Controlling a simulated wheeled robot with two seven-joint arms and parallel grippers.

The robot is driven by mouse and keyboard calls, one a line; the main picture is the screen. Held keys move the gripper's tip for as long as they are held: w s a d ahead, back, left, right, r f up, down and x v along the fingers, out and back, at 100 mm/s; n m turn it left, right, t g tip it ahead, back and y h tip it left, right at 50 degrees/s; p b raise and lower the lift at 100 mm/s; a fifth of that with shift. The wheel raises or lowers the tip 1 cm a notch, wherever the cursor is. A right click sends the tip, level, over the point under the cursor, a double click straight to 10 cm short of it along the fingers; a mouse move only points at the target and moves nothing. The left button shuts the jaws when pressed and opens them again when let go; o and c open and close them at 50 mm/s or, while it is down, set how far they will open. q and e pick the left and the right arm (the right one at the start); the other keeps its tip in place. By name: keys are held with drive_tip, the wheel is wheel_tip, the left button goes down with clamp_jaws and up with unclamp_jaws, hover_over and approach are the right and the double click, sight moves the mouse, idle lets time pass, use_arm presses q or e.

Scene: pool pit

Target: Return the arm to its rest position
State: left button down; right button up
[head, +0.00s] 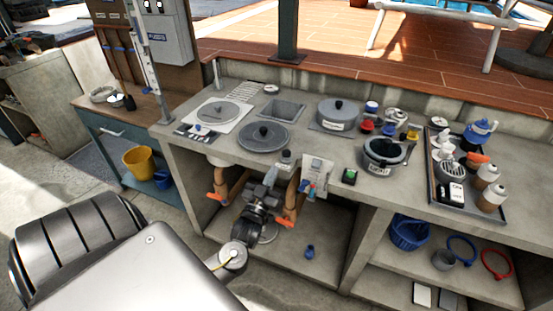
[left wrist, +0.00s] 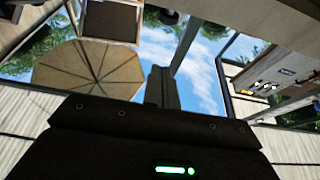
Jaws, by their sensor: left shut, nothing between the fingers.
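My left gripper (left wrist: 162,86) shows in the left wrist view with its dark fingers together and nothing between them. A green light glows on its black body. The fingers point towards blue sky and a tan umbrella, clear of any object. In the head view a large silver and black ribbed part of my arm fills the lower left, in front of the counter. I cannot make out the left fingertips there. My right gripper is in neither view.
A concrete counter (head: 225,155) holds round lids, a grey pot (head: 383,154) and a dark tray (head: 488,210) with bottles. Pump piping with orange handles stands below. A blue basket (head: 409,233) sits on the lower shelf.

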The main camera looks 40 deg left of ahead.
use_arm(q)
drive_tip(key=shift+s, duration=0.2)
idle(0.5)
drive_tip(key=s+d+f+m+g+h, duration=0.1)
drive_tip(key=s+f+g, duration=0.2)
drive_tip(key=f, duration=0.9)
drive_tip(key=s+d+f+m+g+h, duration=0.2)
drive_tip(key=f+g, duration=0.2)
drive_tip(key=f, duration=0.7)
drive_tip(key=s+d+f+m+g+h, duration=0.1)
drive_tip(key=s+f+g, duration=0.2)
drive_tip(key=f, duration=0.9)
drive_tip(key=s+d+f+m+g+h, duration=0.1)
drive_tip(key=s+d+f+g, duration=0.1)
drive_tip(key=s+f, duration=0.45)
drive_tip(key=s+d+f+g+h, duration=0.1)
drive_tip(key=s+d+f+g, duration=0.15)
drive_tip(key=s+f, duration=0.45)
drive_tip(key=s+d+f+g, duration=0.2)
drive_tip(key=s+f, duration=0.1)
drive_tip(key=s, duration=0.7)
drive_tip(key=s+d+f+m+g, duration=0.1)
drive_tip(key=s+d+f+g, duration=0.2)
drive_tip(key=s, duration=0.8)
drive_tip(key=shift+s+d+h, duration=0.15)
drive_tip(key=shift+d+h, duration=0.05)
drive_tip(key=shift+h, duration=0.2)
drive_tip(key=shift+f+g, duration=0.1)
drive_tip(key=shift+g, duration=0.15)
